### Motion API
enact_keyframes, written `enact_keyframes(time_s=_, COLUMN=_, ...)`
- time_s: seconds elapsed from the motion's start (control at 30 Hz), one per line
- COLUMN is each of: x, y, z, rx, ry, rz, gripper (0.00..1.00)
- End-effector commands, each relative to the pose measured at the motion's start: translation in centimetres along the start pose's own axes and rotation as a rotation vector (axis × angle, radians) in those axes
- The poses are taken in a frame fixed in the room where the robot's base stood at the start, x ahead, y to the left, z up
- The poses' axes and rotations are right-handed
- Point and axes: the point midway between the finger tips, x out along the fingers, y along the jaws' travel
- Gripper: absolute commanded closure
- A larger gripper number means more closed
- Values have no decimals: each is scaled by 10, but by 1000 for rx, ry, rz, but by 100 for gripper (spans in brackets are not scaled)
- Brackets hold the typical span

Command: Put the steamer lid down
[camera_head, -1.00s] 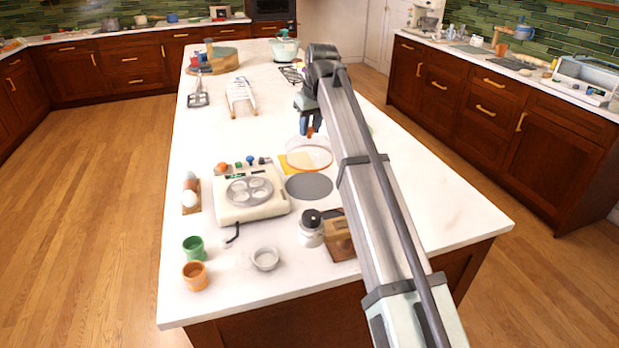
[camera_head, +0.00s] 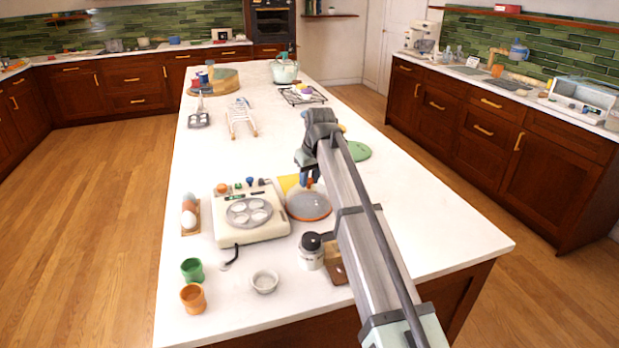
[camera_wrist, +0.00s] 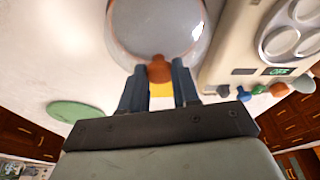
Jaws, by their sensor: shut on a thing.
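The steamer lid (camera_head: 310,208) is a clear dome with an orange rim, over a round grey mat on the white counter in the head view. I cannot tell whether its rim touches the mat. It also shows in the wrist view (camera_wrist: 145,38), with a brown-orange knob (camera_wrist: 160,70) on top. My gripper (camera_head: 308,180) is above the lid, shut on this knob, with one blue finger on each side in the wrist view (camera_wrist: 160,80). The steamer (camera_head: 255,228), a cream appliance with round cups in its top, stands just left of the lid.
A yellow sheet (camera_head: 286,182) lies behind the lid. A white-and-black jar (camera_head: 311,256) and a wooden block (camera_head: 336,268) stand in front. A green disc (camera_head: 358,151) lies behind my arm. Eggs in a tray (camera_head: 190,222) stand left. The counter's middle is clear.

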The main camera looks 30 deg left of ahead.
Motion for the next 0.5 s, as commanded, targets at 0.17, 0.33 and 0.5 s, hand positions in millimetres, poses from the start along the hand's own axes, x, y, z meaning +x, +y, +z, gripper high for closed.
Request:
enact_keyframes(time_s=0.17, x=0, y=0, z=0, rx=0, ry=0, rz=0, gripper=100)
enact_keyframes(time_s=0.33, x=2, y=0, z=0, rx=0, ry=0, rz=0, gripper=63)
enact_keyframes(time_s=0.5, x=2, y=0, z=0, rx=0, ry=0, rz=0, gripper=47)
